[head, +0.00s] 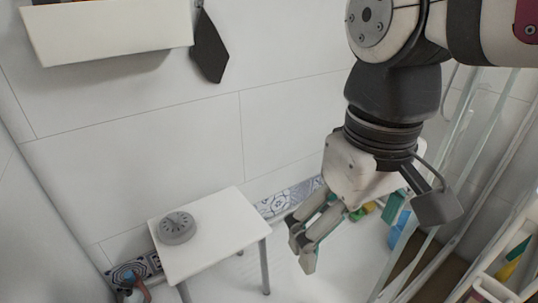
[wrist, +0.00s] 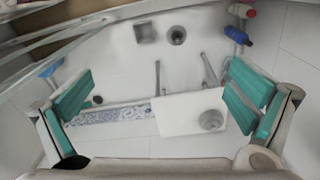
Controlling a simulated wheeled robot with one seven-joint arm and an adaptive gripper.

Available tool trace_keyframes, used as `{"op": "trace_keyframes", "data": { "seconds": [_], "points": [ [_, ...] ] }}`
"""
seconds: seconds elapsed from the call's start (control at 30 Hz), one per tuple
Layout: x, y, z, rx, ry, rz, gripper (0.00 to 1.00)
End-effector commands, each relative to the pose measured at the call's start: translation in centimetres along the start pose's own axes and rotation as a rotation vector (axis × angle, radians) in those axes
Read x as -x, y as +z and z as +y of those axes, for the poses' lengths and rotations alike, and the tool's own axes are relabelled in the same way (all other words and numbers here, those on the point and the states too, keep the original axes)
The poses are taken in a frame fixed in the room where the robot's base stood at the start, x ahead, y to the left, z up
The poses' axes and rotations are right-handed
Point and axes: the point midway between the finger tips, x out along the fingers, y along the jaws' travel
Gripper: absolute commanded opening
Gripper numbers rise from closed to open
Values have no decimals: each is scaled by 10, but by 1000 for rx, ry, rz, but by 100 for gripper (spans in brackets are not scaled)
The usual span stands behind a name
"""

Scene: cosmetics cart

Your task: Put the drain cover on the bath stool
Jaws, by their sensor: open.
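The white bath stool (head: 215,237) stands by the wall at the lower left of the head view. The drain cover (head: 177,228), a grey round disc with holes, lies on the left part of its seat. In the wrist view the stool (wrist: 178,116) is low in the middle and the drain cover (wrist: 211,120) sits at its right end. My gripper (head: 302,250) points down to the right of the stool, apart from both.
A round grey floor piece (wrist: 177,35) and a square one (wrist: 145,32) are on the white floor. Bottles (wrist: 237,35) stand by the wall. A white wall shelf (head: 110,30) hangs upper left. Glass panels (head: 445,150) and a cart (head: 505,265) are at right.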

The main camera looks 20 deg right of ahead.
Motion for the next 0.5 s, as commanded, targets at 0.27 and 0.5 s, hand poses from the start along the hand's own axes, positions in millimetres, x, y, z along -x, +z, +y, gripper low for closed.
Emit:
{"op": "trace_keyframes", "data": {
  "seconds": [0.27, 0.5],
  "points": [
    [-27, 59, 2, -74, -17, 5, 100],
    [-31, 66, 2, -84, -20, 4, 100]
  ]
}}
